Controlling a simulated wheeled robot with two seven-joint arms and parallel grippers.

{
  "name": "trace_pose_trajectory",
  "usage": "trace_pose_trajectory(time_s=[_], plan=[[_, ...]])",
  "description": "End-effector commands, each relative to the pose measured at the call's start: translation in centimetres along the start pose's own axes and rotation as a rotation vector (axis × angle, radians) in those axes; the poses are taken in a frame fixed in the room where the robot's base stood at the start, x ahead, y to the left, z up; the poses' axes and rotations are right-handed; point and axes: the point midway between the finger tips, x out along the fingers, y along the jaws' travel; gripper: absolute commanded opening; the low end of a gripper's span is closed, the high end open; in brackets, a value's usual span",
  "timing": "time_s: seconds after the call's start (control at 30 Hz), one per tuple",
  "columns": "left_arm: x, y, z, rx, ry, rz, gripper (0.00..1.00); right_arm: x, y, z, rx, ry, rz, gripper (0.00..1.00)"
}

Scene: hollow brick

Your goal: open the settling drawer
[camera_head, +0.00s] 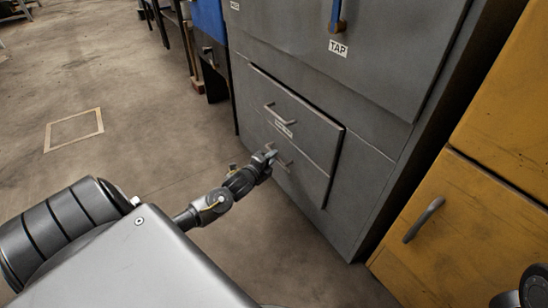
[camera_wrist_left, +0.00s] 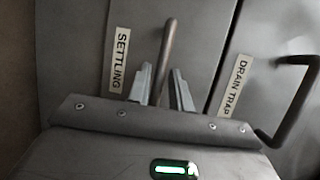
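The grey cabinet holds two small drawers, one above the other. In the wrist view the settling drawer (camera_wrist_left: 195,30) carries a SETTLING label (camera_wrist_left: 119,60) and a bar handle (camera_wrist_left: 168,45). In the head view it is the lower drawer (camera_head: 307,180), and its handle (camera_head: 290,166) is partly hidden by my left gripper (camera_head: 271,156). The drawer looks shut. My right gripper is out of view.
The upper drawer's handle (camera_head: 280,115) is close above; the wrist view shows its DRAIN TRAP label (camera_wrist_left: 231,88). A larger TAP door (camera_head: 385,45) is above. A yellow cabinet (camera_head: 485,215) stands at the right. The floor (camera_head: 150,130) left of the cabinet is mostly clear.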

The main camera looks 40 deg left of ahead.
Motion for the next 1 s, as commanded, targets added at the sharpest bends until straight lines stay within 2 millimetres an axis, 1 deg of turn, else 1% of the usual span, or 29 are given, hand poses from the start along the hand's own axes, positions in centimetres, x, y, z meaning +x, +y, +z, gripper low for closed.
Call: trace_pose_trajectory(time_s=[0.03, 0.2, 0.5, 0.53, 0.67, 0.7, 0.87, 0.9, 1.0], plan=[[0.8, 0.3, 0.0, -0.001, 0.0, -0.001, 0.21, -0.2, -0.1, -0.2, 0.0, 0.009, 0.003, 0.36], [1.9, 0.1, -0.1, -0.001, 0.001, 0.001, 0.21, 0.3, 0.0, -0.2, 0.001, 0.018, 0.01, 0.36], [2.0, 0.0, -0.1, -0.001, 0.001, 0.002, 0.21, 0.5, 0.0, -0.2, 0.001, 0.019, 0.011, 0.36], [2.0, 0.0, -0.1, -0.001, 0.001, 0.002, 0.18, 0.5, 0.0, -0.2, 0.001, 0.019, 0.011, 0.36], [2.0, 0.0, 0.0, -0.001, 0.001, 0.001, 0.01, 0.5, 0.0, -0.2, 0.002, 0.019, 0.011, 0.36], [2.0, 0.0, 0.0, -0.001, 0.001, 0.001, 0.0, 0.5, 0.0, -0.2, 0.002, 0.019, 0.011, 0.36], [2.0, 0.0, 0.0, -0.001, 0.0, 0.001, 0.0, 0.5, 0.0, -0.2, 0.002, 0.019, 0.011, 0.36], [2.1, 0.0, 0.4, 0.001, 0.0, 0.002, 0.0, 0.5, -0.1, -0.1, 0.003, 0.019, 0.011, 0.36], [2.0, 0.0, 0.1, -0.001, 0.0, 0.001, 0.0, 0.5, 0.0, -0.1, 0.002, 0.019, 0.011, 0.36]])
